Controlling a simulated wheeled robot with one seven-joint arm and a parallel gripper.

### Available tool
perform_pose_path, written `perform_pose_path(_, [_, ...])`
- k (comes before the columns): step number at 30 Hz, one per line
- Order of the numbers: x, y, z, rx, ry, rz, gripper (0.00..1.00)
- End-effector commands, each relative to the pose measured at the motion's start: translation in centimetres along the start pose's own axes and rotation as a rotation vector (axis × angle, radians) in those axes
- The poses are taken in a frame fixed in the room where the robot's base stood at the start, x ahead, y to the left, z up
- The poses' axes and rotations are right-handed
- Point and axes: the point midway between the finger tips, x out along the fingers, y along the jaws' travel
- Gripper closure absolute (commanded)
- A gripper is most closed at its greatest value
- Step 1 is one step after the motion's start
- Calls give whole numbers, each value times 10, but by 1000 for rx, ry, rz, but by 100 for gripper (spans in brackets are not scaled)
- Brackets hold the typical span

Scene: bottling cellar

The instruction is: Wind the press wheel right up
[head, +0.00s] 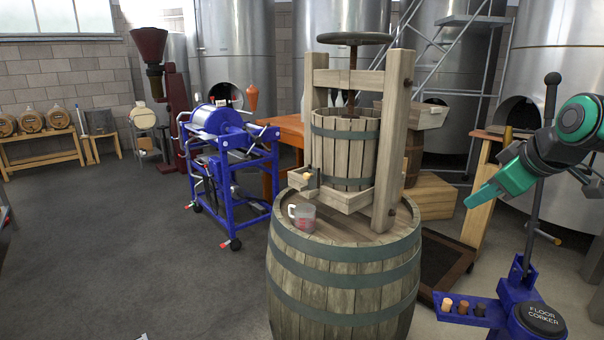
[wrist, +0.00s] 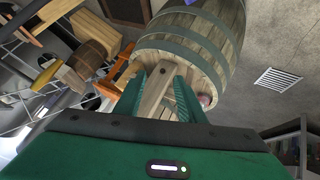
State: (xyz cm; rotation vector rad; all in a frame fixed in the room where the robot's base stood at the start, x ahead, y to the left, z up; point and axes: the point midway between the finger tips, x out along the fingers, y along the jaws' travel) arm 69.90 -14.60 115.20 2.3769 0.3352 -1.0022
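The press wheel (head: 355,38) is a dark, flat, round handwheel at the top of the wooden basket press. Its rusty screw (head: 352,75) runs down through the crossbeam (head: 343,79) into the slatted basket (head: 344,148). The wheel sits a short way above the beam. The press stands on an upright barrel (head: 340,285). My gripper (head: 475,200) is green, right of the press, lower than the wheel and well apart from it. In the wrist view its two fingers (wrist: 162,88) are apart and hold nothing I can see. The wheel cannot be made out in that view.
A clear jug with red liquid (head: 305,217) stands on the barrel top, below the spout. The blue floor corker (head: 520,300) with its tall lever is near my arm at right. A blue machine (head: 225,150) stands left. Steel tanks line the back. Floor at left is clear.

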Motion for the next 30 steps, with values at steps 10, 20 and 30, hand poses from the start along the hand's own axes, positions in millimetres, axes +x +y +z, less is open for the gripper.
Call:
perform_pose_path(10, [-28,-96,201,718,-519,-60,64])
perform_pose_path(20, [-66,-160,282,1092,-807,-10,81])
perform_pose_path(30, [-68,-162,285,1107,-818,-6,100])
